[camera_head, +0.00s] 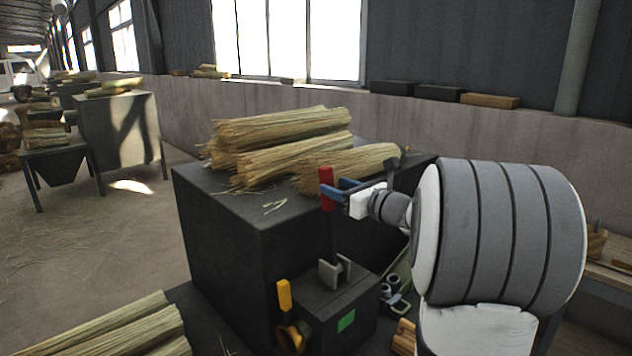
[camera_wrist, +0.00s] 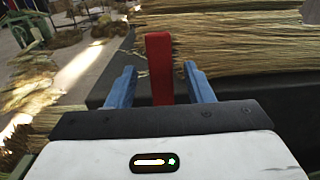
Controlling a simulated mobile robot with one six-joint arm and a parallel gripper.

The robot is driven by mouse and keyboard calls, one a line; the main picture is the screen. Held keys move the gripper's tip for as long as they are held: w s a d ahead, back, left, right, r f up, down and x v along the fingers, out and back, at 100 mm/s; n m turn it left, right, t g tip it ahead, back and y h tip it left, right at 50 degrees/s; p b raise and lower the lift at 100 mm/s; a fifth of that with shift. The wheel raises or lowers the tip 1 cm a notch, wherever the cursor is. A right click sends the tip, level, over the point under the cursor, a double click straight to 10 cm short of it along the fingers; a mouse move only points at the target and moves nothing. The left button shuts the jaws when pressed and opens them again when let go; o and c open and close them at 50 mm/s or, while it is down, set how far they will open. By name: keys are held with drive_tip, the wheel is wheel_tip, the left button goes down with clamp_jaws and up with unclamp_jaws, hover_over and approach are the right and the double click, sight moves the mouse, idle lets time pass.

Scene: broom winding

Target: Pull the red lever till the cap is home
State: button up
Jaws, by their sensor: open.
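The red lever (camera_head: 326,189) stands upright above a dark box-shaped machine (camera_head: 335,300). In the wrist view the red lever (camera_wrist: 159,68) shows between and beyond the two blue fingers of my gripper (camera_wrist: 160,84), with a gap on each side. The cap is not clearly identifiable; a grey bracket-like part (camera_head: 334,271) sits on top of the machine. My arm hides part of the area behind the gripper.
Straw bundles (camera_head: 275,140) lie on a large dark block (camera_head: 225,225) just behind the lever. A yellow handle (camera_head: 284,295) rises at the machine's left front. More straw (camera_head: 120,330) lies at lower left. Open floor (camera_head: 90,240) is at left.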

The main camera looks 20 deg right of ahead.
sight(330, 184)
drive_tip(key=p+x, duration=0.1)
drive_tip(key=x, duration=0.4)
drive_tip(key=shift+w+a, duration=0.2)
drive_tip(key=shift+w, duration=0.1)
drive_tip(key=shift+c, duration=0.5)
clamp_jaws()
